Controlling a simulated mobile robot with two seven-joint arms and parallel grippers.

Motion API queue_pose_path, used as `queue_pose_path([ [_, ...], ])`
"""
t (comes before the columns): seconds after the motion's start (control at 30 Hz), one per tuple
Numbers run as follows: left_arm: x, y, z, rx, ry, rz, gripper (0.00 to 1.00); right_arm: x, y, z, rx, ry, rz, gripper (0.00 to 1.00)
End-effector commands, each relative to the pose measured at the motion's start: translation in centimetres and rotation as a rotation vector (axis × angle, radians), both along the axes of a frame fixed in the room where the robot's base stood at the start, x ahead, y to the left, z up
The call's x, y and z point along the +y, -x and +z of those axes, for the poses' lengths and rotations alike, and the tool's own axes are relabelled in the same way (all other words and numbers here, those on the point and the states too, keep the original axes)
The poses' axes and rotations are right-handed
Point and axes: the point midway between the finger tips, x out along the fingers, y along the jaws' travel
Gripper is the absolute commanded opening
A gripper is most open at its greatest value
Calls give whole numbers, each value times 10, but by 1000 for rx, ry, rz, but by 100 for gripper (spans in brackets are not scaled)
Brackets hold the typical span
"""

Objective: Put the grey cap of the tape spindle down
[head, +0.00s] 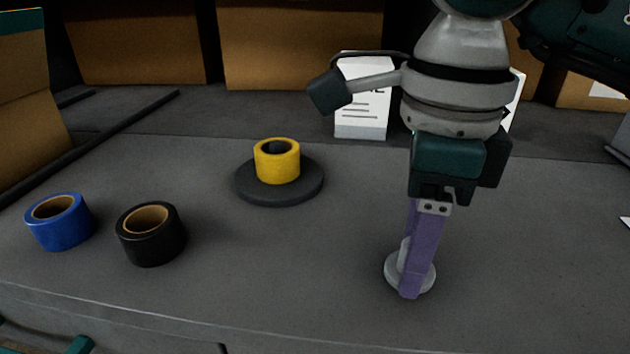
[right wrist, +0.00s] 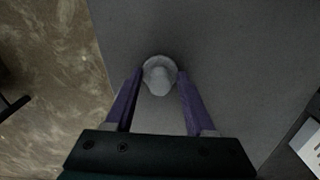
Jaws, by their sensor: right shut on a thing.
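The grey cap (head: 393,273), a pale disc with a knob, is between the purple fingers of my right gripper (head: 410,290), which is shut on it. In the right wrist view the cap (right wrist: 159,76) sits between the two fingertips, its knob towards the camera. It is at or just above the tabletop; I cannot tell if it touches. The tape spindle (head: 246,191) stands left of it, a dark round base with a yellow tape roll (head: 277,163) around its dark post.
A black tape roll (head: 150,247) and a blue tape roll (head: 62,233) lie at the left of the grey bench (head: 300,270). A white printed card (head: 362,112) stands behind my right arm. Cardboard boxes (head: 300,50) line the back. The bench right of the cap is clear.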

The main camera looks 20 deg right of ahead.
Motion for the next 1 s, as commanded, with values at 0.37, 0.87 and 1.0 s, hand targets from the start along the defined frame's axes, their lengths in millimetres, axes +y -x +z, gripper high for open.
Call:
queue_pose_path([
  [0.37,0,0,-3,1,0,-1,50,0,0,-3,0,0,-1,83],
  [0.87,0,1,2,2,-2,-2,50,0,-2,27,-7,1,1,85],
  [1.0,1,1,3,2,-2,-2,50,0,-2,61,-8,0,0,85],
])
